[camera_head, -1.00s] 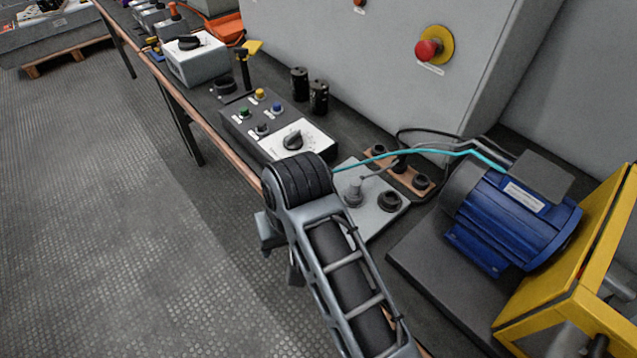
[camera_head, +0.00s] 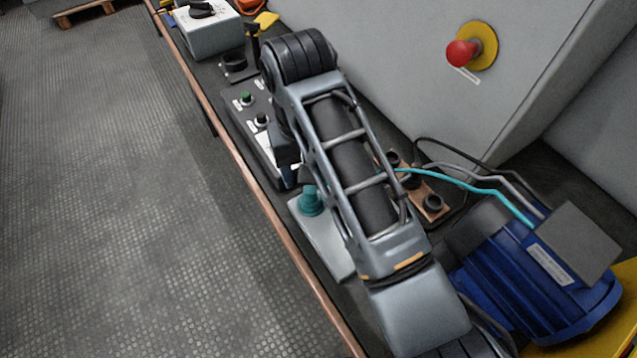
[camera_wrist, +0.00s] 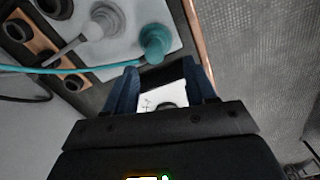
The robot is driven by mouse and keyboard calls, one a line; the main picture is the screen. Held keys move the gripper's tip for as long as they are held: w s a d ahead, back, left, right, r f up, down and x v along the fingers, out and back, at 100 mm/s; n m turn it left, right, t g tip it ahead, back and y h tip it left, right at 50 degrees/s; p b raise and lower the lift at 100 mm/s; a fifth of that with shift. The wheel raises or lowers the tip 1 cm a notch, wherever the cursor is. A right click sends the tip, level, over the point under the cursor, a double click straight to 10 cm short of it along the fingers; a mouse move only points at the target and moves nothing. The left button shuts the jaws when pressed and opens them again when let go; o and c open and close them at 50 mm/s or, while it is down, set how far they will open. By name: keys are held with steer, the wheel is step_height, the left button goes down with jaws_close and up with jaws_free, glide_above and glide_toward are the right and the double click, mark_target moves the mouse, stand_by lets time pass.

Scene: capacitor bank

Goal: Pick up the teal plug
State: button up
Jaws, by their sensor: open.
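The teal plug (camera_head: 311,201) stands upright on a light grey plate (camera_head: 325,243) near the bench's front edge. In the wrist view the plug (camera_wrist: 156,40) is just beyond my fingertips, and a teal cable (camera_wrist: 85,68) runs left from it. My gripper (camera_wrist: 160,66) is open with nothing between its two blue fingers; the white dial panel shows through the gap. In the head view my arm hides most of the gripper and part of the plate. I cannot tell whether a finger touches the plug.
A grey plug (camera_wrist: 106,20) stands on the same plate beside the teal one. A wooden strip with black sockets (camera_head: 433,205) lies behind, near the cabinet with a red button (camera_head: 461,53). A blue motor (camera_head: 545,270) is at right. The control panel (camera_head: 262,140) is beside the plate.

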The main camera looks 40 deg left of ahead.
mark_target(310, 189)
steer(key=shift+w+d+f, duration=0.15)
steer(key=shift+f, duration=1.65)
steer(key=shift+w+d+f, duration=0.1)
steer(key=shift+d+f, duration=0.05)
steer(key=shift+f, duration=1.6)
jaws_close()
